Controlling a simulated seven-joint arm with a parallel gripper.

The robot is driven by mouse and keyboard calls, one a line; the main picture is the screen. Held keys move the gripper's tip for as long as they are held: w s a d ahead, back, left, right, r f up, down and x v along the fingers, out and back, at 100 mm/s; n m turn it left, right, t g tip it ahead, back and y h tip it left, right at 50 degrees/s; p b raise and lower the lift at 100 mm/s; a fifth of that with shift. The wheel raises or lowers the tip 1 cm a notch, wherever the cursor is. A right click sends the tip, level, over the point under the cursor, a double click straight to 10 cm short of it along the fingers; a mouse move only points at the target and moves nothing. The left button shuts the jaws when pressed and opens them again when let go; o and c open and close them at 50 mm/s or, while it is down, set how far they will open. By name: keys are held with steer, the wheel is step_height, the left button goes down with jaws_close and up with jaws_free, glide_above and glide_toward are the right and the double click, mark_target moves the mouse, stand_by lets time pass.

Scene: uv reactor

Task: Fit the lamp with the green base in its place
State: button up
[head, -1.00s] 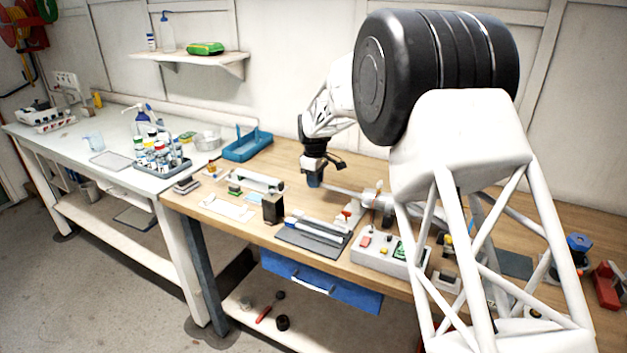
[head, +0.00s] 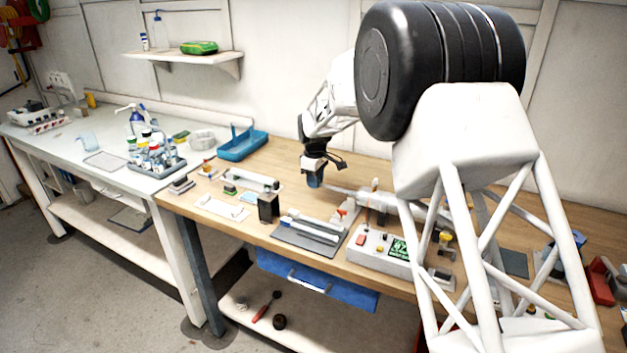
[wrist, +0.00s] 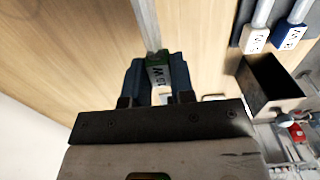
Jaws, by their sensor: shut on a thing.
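My gripper (wrist: 158,85) is shut on the green base (wrist: 157,70) of a lamp, as the wrist view shows. The lamp's pale tube (wrist: 146,25) runs away from the fingers and out of the top of that view. In the head view my gripper (head: 315,181) is above the wooden bench, and a pale tube (head: 341,190) extends from it to the right, towards a grey cylindrical body (head: 376,200). My arm hides part of that area. I cannot tell whether the tube's far end touches or enters anything.
A dark mat (head: 290,238) holds other lamps, with a white base (wrist: 255,40) and a blue base (wrist: 291,36). An open black box (head: 268,208) stands left of it. A control box (head: 377,250) stands in front. A blue tray (head: 243,145) lies behind left.

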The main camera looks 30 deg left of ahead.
mark_target(336, 189)
steer(key=shift+d, duration=6.5)
stand_by(0.9)
steer(key=o, duration=1)
steer(key=shift+c, duration=0.2)
steer(key=shift+r, duration=0.15)
